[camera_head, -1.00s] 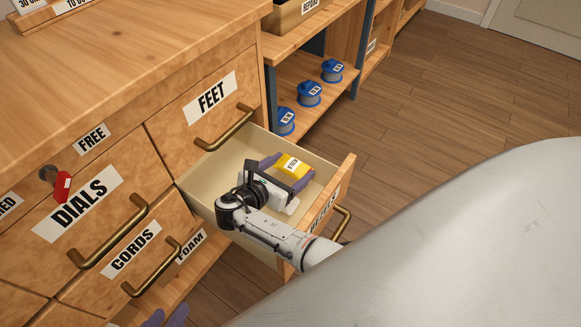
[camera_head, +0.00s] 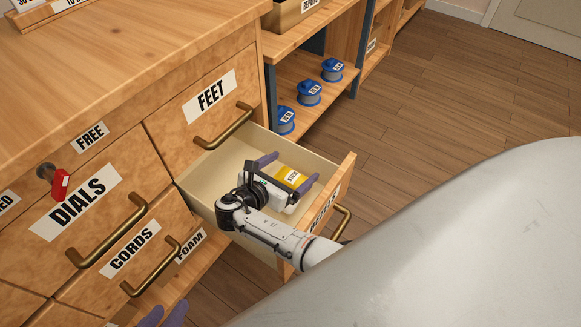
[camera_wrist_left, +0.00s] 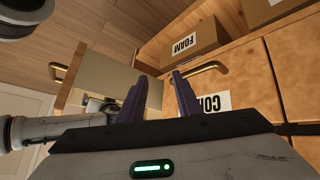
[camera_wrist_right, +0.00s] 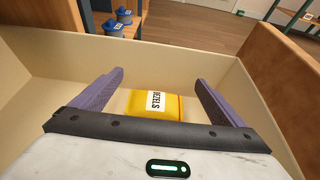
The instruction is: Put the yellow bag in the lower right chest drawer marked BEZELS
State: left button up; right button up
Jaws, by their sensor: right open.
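The yellow bag (camera_head: 289,176), labelled BEZELS in the right wrist view (camera_wrist_right: 155,104), lies inside the pulled-out lower right drawer (camera_head: 331,189). The drawer's front label is partly covered by my right arm. My right gripper (camera_head: 283,173) reaches into the drawer. Its purple fingers are spread on either side of the bag, with gaps visible in the right wrist view (camera_wrist_right: 158,92). My left gripper (camera_head: 163,314) is at the bottom edge of the head view, below the CORDS drawer. Its fingers are apart and empty in the left wrist view (camera_wrist_left: 158,98).
The FEET drawer (camera_head: 212,98) above is shut, as are DIALS (camera_head: 80,205) and CORDS (camera_head: 132,250). A FOAM box (camera_head: 190,245) sits low beneath. Blue spools (camera_head: 309,93) stand on the shelf behind the open drawer. The wooden floor to the right is clear.

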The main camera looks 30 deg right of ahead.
jog(key=p+v, duration=0.1)
jog(key=v, duration=0.2)
jog(key=r+p+v, duration=0.1)
jog(key=p+v, duration=0.1)
jog(key=v, duration=0.1)
jog(key=shift+a+r, duration=0.1)
jog(key=shift+a, duration=0.05)
pick_arm(q)
jog(key=shift+s+a+r+n+t+y+p, duration=0.15)
jog(key=shift+s+a+r+n+t, duration=0.15)
jog(key=shift+a+r+t, duration=0.2)
jog(key=shift+s+a+r+n+t+y+p, duration=0.15)
jog(key=shift+a+r+n+t, duration=0.2)
jog(key=shift+a, duration=0.25)
pick_arm(e)
jog(key=shift+s+a+r, duration=0.15)
jog(key=shift+s+a, duration=0.1)
jog(key=shift+a, duration=0.3)
